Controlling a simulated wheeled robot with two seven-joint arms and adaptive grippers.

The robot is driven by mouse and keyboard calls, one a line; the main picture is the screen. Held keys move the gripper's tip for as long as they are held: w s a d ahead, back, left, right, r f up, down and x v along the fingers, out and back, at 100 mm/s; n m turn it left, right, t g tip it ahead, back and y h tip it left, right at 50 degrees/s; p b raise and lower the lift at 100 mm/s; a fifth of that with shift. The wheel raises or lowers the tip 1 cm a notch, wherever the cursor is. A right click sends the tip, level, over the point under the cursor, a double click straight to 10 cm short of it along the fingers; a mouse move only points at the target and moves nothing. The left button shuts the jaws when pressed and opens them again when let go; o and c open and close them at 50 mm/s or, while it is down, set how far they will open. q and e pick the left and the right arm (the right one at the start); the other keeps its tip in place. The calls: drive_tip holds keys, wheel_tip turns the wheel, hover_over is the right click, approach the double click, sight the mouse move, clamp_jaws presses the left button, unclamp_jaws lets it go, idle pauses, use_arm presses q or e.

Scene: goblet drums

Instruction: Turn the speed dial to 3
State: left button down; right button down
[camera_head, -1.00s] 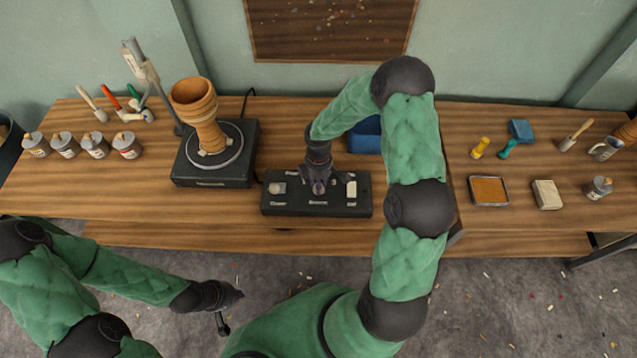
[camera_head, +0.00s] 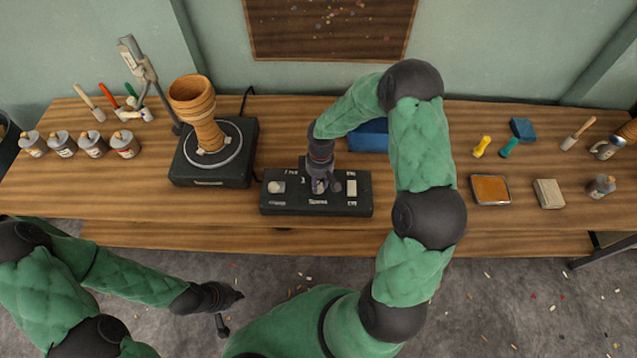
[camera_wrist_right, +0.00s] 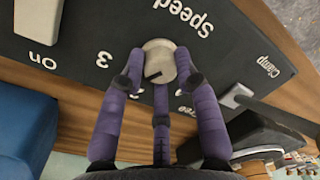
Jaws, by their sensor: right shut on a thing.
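The speed dial (camera_wrist_right: 160,58) is a small pale round knob with a black pointer line, set on the black control box (camera_head: 275,206) beside the word "Speed". In the right wrist view, the line points down and slightly left, while the printed "3" stands left of the knob. My right gripper (camera_wrist_right: 158,72) is shut on the dial, its purple fingers around the knob; it also shows over the box in the head view (camera_head: 319,187), where it mostly hides the dial. My left gripper (camera_head: 232,311) is open and empty, in front of the bench at lower left.
A turntable (camera_head: 213,180) bearing an orange-brown goblet drum (camera_head: 207,135) stands left of the box. The box also carries a pale clamp knob (camera_head: 277,187) and an on switch (camera_head: 351,188). A blue container (camera_head: 368,136) sits behind it. Several tins and tools line both bench ends.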

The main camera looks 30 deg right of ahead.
sight(321, 183)
drive_tip(key=m+b, duration=0.1)
drive_tip(key=m, duration=0.4)
drive_tip(key=shift+m+b, duration=0.4)
idle(0.4)
drive_tip(key=c, duration=0.9)
unclamp_jaws()
wheel_tip(321, 183, up, 12)
drive_tip(key=shift+d, duration=0.45)
